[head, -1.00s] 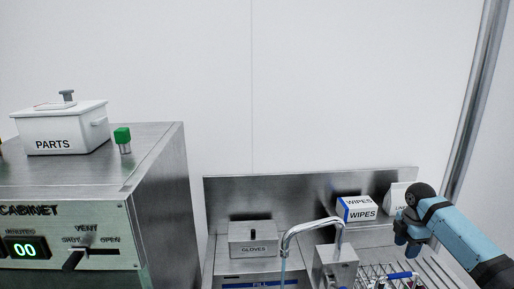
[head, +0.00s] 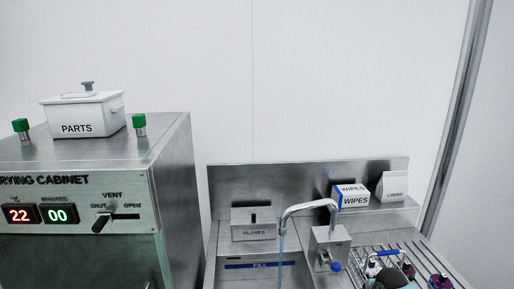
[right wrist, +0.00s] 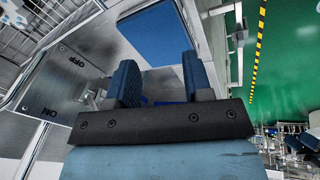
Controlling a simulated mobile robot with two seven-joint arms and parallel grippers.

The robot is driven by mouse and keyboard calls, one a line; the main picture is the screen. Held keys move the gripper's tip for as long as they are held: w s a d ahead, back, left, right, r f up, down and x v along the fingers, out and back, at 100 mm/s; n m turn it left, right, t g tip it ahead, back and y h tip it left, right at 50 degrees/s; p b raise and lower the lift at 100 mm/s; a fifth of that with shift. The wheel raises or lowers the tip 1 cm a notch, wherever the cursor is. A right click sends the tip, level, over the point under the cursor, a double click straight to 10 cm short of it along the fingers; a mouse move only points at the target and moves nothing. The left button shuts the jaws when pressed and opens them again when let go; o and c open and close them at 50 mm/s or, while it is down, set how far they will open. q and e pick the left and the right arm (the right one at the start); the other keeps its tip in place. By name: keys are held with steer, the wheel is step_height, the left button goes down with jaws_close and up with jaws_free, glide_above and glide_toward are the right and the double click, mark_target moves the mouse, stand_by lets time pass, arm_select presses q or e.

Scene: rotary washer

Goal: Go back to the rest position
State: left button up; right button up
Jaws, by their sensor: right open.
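My right gripper (right wrist: 157,78) shows in the right wrist view with its two dark blue fingers apart and nothing between them. A blue panel (right wrist: 160,35) lies beyond the fingertips. In the head view only a dark, rounded piece of what seems to be my right arm shows at the bottom edge, by the wire basket; the gripper itself is hidden there. My left gripper is in neither view.
The drying cabinet (head: 172,190) stands left with a PARTS box (head: 85,115) on top. The sink has a tap (head: 310,205), a GLOVES box (head: 254,224), a WIPES box (head: 351,196) and a wire basket (head: 378,262).

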steer(key=s+a+f+m+t+y, duration=0.1)
steer(key=s+a+f+m+t, duration=0.15)
steer(key=s+a+f, duration=0.35)
steer(key=s+a+f+m+t+y, duration=0.1)
steer(key=s+a+f+m, duration=0.2)
steer(key=s, duration=0.5)
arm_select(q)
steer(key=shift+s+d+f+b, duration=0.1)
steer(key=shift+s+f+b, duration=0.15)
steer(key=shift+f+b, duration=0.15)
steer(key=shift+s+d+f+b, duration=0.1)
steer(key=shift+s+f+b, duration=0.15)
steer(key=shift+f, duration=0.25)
arm_select(e)
steer(key=s+a+r+m+t, duration=0.2)
steer(key=s+m, duration=0.5)
steer(key=s, duration=0.9)
steer(key=shift+s+a+t, duration=0.4)
steer(key=shift+a+t, duration=0.15)
steer(key=shift+t, duration=0.7)
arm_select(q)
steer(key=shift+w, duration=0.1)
